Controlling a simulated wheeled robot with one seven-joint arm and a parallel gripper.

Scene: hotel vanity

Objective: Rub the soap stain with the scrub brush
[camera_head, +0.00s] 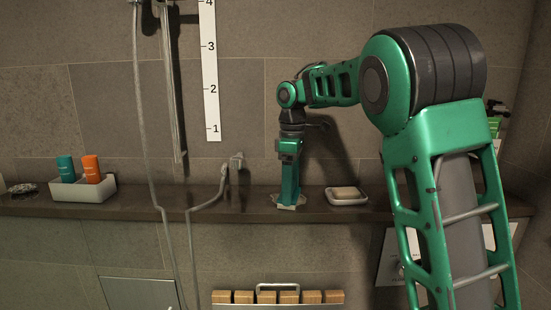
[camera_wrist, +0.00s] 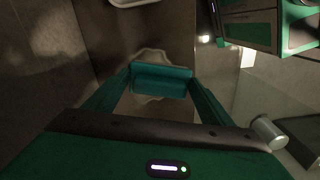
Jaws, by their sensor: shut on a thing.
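My gripper (camera_head: 290,190) points straight down at the dark stone ledge. In the wrist view its two green fingers are shut on a teal block, the scrub brush (camera_wrist: 161,80). The brush sits low, over the pale, irregular soap stain (camera_wrist: 152,56). The stain spreads out beyond the brush on both long sides, and the brush hides its middle. In the head view a pale rim of the stain (camera_head: 279,206) shows around the gripper's tip. The brush looks to be at or very near the surface; exact contact cannot be told.
A white soap dish (camera_head: 347,201) with a beige soap bar (camera_head: 346,192) stands close to the right. At the left, a white tray (camera_head: 83,194) holds a teal bottle (camera_head: 66,169) and an orange bottle (camera_head: 92,169). A shower hose (camera_head: 205,207) hangs left of my gripper. Tiled wall is behind.

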